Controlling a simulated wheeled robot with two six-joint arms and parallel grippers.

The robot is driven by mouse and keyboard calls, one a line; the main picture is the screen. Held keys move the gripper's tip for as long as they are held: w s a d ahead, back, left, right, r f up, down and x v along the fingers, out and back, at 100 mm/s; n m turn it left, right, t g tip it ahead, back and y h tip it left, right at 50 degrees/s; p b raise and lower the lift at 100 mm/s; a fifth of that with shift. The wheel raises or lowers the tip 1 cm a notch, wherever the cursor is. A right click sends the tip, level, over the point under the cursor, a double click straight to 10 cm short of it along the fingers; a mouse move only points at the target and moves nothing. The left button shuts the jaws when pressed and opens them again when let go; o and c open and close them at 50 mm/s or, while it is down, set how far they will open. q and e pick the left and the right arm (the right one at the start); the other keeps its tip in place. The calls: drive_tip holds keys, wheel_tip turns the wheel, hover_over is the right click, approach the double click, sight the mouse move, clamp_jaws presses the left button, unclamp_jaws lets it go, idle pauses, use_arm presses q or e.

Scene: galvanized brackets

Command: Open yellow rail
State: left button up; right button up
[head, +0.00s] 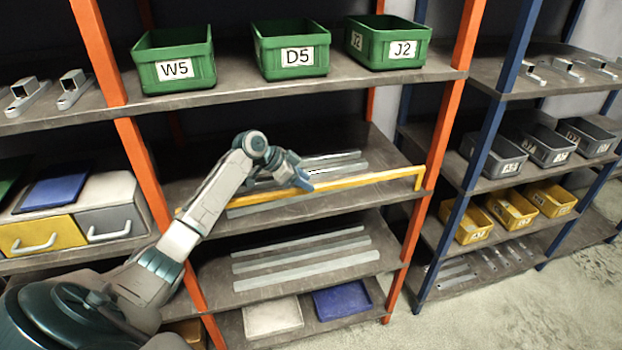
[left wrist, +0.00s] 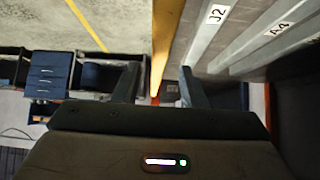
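The yellow rail (head: 365,181) runs across the front of the middle shelf between the orange posts, with a bent end at the right post. It also shows in the left wrist view (left wrist: 162,45), lying between the two finger lines. My left gripper (head: 303,181) is at the rail, near its middle, in the head view. In the left wrist view my left gripper (left wrist: 158,85) has its fingers apart, with visible gaps on both sides of the rail. Whether a finger touches the rail cannot be told. My right gripper is not in view.
Grey metal strips (head: 340,166) lie on the shelf behind the rail, and several more (head: 305,257) lie on the shelf below. Green bins (head: 176,75) stand on the shelf above. An orange post (head: 440,120) stands right of the rail. Floor (head: 480,320) is clear at the lower right.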

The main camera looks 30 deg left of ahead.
use_arm(q)
drive_tip(key=shift+w+d+f, duration=0.3)
drive_tip(key=shift+w+f, duration=0.1)
drive_tip(key=shift+w+d+f+p, duration=0.15)
drive_tip(key=shift+d+f+p, duration=0.15)
drive_tip(key=shift+f+p, duration=0.15)
drive_tip(key=shift+f, duration=0.1)
drive_tip(key=shift+w, duration=0.1)
drive_tip(key=shift+c, duration=0.2)
clamp_jaws()
